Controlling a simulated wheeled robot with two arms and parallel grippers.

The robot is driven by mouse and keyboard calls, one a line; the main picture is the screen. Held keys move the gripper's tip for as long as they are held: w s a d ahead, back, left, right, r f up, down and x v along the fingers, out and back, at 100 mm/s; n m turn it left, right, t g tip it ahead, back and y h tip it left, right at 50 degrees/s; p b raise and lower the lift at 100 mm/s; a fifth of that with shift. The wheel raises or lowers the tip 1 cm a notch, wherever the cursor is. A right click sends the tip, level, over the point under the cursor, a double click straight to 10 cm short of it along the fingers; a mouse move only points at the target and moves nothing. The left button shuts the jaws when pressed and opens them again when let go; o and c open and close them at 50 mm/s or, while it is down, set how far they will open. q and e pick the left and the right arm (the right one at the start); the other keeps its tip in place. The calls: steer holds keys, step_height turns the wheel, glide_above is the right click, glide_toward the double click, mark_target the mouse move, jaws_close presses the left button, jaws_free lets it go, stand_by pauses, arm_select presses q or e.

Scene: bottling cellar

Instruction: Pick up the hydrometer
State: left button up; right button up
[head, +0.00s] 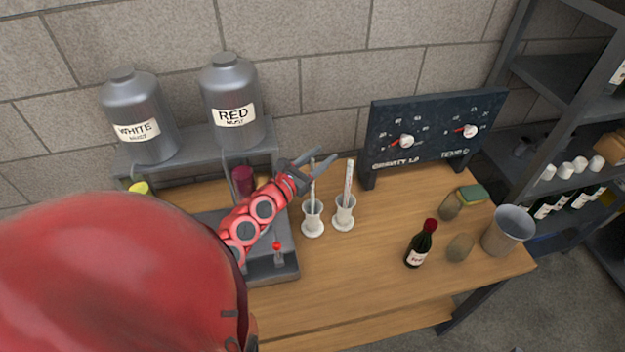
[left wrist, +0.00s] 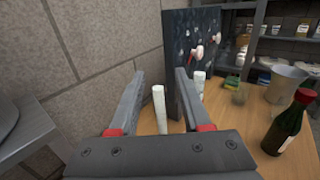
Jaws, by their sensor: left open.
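Two pale rods stand in white footed cylinders on the wooden table. The left rod (head: 312,186) leans slightly in the left cylinder (head: 313,222); the right rod (head: 348,178) stands in the right cylinder (head: 344,214). I cannot tell which is the hydrometer. My left gripper (head: 324,157) is open and empty, above and beside the top of the left rod. In the left wrist view a white rod (left wrist: 160,108) shows between the open fingers (left wrist: 160,76), with a second white rod (left wrist: 199,84) beyond the right finger. My right gripper is out of view.
A dark gauge board (head: 430,128) stands behind the rods. A wine bottle (head: 420,245), a sponge (head: 472,194) and a grey bucket (head: 508,230) are on the right. Steel must tanks (head: 232,90) stand on a rack (head: 190,155) at the left. Bare table lies in front of the cylinders.

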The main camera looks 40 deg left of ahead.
arm_select(q)
jaws_close()
steer(key=shift+r, duration=0.15)
step_height(320, 180, up, 18)
steer(key=p, duration=0.3)
steer(key=shift+p, duration=0.3)
stand_by(0.7)
